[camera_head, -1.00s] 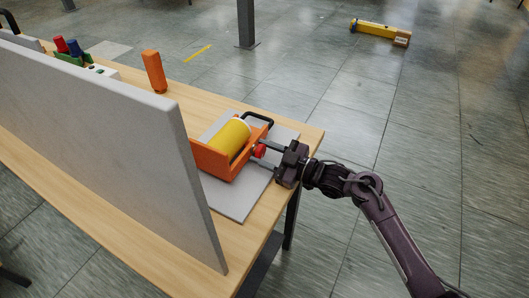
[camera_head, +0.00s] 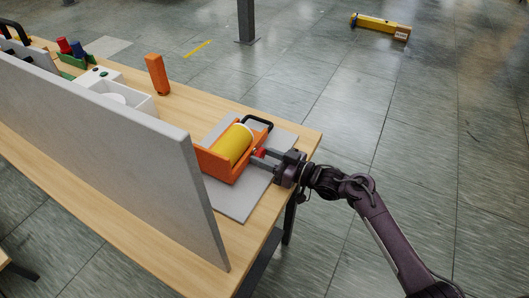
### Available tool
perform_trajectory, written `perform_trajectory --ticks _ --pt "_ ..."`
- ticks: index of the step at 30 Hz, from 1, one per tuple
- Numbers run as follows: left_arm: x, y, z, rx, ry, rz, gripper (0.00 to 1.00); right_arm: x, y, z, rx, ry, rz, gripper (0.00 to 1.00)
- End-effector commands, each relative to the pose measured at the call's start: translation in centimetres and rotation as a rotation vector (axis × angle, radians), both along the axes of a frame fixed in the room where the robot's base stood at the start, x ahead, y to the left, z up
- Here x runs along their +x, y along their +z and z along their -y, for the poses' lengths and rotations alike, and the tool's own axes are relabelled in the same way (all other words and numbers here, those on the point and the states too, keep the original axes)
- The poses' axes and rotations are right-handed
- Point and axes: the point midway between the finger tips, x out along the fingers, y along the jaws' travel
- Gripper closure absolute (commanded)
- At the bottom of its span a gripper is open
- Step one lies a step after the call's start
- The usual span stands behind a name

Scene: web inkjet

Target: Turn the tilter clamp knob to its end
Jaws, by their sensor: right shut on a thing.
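The tilter is an orange cradle (camera_head: 213,164) holding a yellow roll (camera_head: 233,146), with a black handle (camera_head: 259,121) at its far side. It stands on a grey plate (camera_head: 238,204) near the table's right end. The red clamp knob (camera_head: 260,153) sticks out of the cradle's right side. My right gripper (camera_head: 266,157) comes in from the right and is shut on the knob, its fingers on either side of it. The fingers partly hide the knob, and its turn angle cannot be told. My left gripper is not in view.
A tall grey panel (camera_head: 118,150) stands on the wooden table (camera_head: 185,104) left of the tilter. Behind it are an orange upright object (camera_head: 156,74), a white box (camera_head: 131,98) and red and blue items. A yellow object (camera_head: 377,24) lies on the floor.

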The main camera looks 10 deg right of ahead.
Motion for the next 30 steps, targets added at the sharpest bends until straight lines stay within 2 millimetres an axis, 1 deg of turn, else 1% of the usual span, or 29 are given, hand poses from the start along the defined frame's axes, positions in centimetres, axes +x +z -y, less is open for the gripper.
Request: perform_trajectory --ticks 1,6,20,21,25,30 --pt "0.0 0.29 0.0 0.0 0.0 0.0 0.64 -0.01 0.13 -0.01 0.01 0.0 -0.015 0.85" --pt "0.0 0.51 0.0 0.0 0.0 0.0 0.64 -0.01 0.02 0.0 0.032 0.0 -0.047 0.85" --pt "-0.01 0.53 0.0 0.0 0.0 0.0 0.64 0.0 -0.03 0.0 0.038 0.0 -0.057 0.85" --pt "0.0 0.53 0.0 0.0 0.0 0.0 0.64 0.0 -0.03 0.0 0.038 0.0 -0.057 0.57" --pt "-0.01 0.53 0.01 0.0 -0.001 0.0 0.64 0.0 -0.02 0.0 0.038 0.0 -0.057 0.41" --pt "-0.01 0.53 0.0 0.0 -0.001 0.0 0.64 0.0 -0.01 0.0 0.038 0.0 -0.057 0.41"
